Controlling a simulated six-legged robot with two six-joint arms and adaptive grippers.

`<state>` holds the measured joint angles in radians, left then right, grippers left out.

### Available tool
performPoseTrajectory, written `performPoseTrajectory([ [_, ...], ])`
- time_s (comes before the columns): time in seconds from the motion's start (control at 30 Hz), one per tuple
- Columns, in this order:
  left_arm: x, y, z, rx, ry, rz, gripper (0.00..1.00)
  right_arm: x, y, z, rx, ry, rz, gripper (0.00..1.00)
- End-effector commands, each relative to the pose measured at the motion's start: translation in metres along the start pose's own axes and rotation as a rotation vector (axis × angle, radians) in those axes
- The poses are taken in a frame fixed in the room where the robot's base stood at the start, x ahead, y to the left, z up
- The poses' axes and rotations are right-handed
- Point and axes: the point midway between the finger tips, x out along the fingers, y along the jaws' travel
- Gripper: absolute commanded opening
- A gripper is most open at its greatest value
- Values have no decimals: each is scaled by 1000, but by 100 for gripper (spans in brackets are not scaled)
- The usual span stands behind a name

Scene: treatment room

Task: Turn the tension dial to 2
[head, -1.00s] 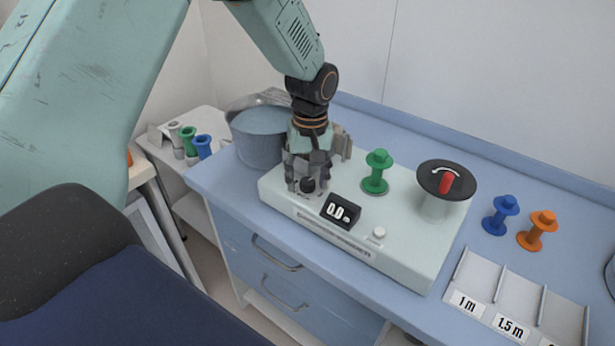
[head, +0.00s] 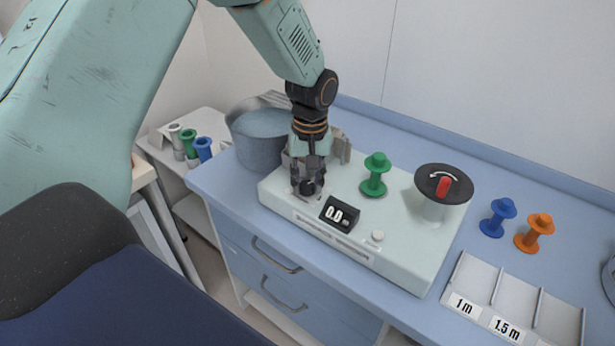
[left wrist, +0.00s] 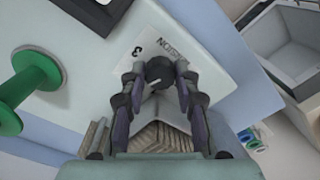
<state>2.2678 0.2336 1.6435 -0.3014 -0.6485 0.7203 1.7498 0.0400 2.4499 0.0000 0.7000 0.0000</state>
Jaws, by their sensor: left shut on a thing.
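The black tension dial (head: 310,188) sits at the left front of the pale winding machine (head: 400,250). In the left wrist view the dial (left wrist: 158,72) is a round knob with a light pointer mark. A "3" and part of the word "TENSION" are printed beside it; other numbers are hidden or out of view. My left gripper (left wrist: 158,78) is over the dial with a finger on each side, shut on it; it also shows in the head view (head: 308,182). My right gripper is in neither view.
The machine carries a 0.0 display (head: 340,213), a white button (head: 377,236), a green spool (head: 374,174) and a black turntable with a red handle (head: 443,187). A blue-grey pot (head: 262,138) stands behind my gripper. Blue (head: 498,217) and orange (head: 534,232) spools stand right.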

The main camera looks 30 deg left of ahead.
Motion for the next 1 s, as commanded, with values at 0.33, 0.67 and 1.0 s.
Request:
performPoseTrajectory([
  [0.33, -2, 0, 0, 158, 6, -1, 0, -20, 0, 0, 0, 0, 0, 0],
  [0.67, -1, 0, 0, 158, 7, 0, 37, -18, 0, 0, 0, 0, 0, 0],
  [1.0, -1, 0, 0, 157, 5, 0, 54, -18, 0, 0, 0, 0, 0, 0],
])
